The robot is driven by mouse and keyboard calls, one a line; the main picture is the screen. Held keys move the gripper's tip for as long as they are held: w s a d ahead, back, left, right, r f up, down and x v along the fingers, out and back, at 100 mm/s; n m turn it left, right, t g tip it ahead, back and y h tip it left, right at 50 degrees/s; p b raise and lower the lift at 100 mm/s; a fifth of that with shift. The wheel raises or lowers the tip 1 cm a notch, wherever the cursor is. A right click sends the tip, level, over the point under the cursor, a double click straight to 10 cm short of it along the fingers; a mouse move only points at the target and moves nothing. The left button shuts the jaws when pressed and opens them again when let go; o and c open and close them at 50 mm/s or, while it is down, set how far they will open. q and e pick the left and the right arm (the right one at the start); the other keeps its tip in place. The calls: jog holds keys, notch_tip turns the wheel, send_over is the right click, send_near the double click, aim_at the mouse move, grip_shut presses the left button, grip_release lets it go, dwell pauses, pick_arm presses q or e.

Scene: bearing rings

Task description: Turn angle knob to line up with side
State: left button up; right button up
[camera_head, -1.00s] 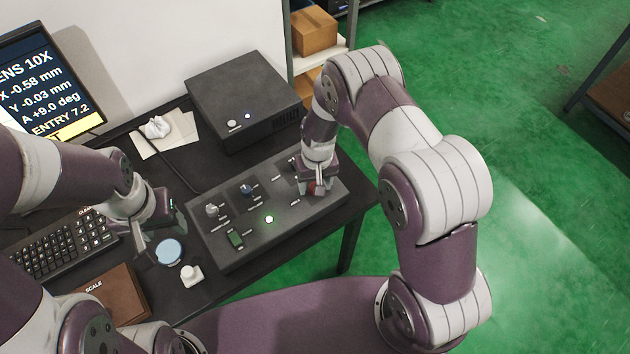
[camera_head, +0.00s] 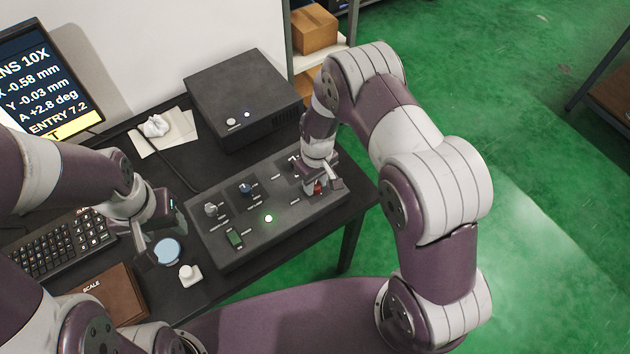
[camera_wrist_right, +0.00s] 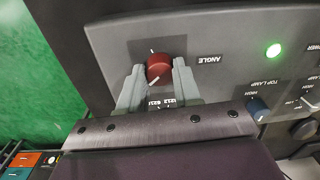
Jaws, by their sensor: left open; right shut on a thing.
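The red angle knob (camera_wrist_right: 159,68) sits on the grey control panel (camera_wrist_right: 222,40), beside the printed word ANGLE. It also shows small in the head view (camera_head: 318,188), at the panel's right part. My right gripper (camera_wrist_right: 157,78) is shut on the knob, one finger on each side, and a white line marks the knob's face. The monitor (camera_head: 40,85) at the top left reads A +2.8 deg. My left gripper (camera_head: 150,245) is open and empty, left of the panel near a pale blue disc.
A blue top lamp knob (camera_wrist_right: 258,110) and a lit green lamp (camera_head: 268,218) are on the panel. A black box (camera_head: 245,95) stands behind it. A keyboard (camera_head: 60,245), a brown SCALE box (camera_head: 110,295) and a small white item (camera_head: 190,274) lie on the left.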

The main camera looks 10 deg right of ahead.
aim_at(317, 184)
jog(key=o, duration=1.1)
jog(key=shift+c, duration=0.2)
jog(key=shift+r, duration=0.1)
notch_tip(317, 184, up, 13)
jog(key=shift+d+f+b, duration=0.2)
jog(key=shift+d+b, duration=0.1)
jog(key=shift+b, duration=0.1)
